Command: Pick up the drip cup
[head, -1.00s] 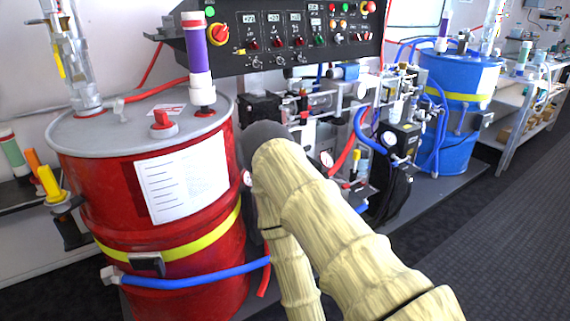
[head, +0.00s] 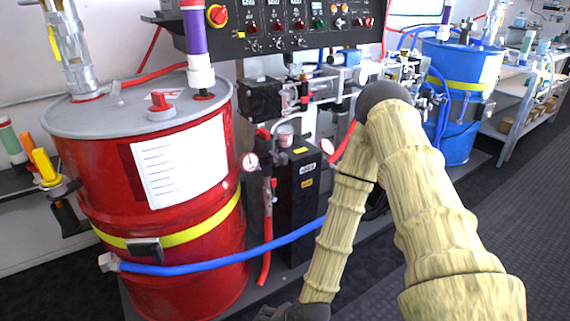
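A small, pale, cup-like item (head: 285,134) stands by the black upright box between the red drum and my arm in the head view. It may be the drip cup, but it is too small to be sure. My arm, in a beige ribbed sleeve, rises from the lower right to a dark elbow and bends down to the bottom edge. Only a dark part at the arm's end shows there. My gripper's fingers are out of frame, well below the cup-like item.
A red drum (head: 95,180) stands at left, with a blue hose (head: 215,267) running from it across to my arm. A black box (head: 299,195) and gauges stand behind. A blue drum (head: 459,75) is further back. Dark floor (head: 525,200) at right is clear.

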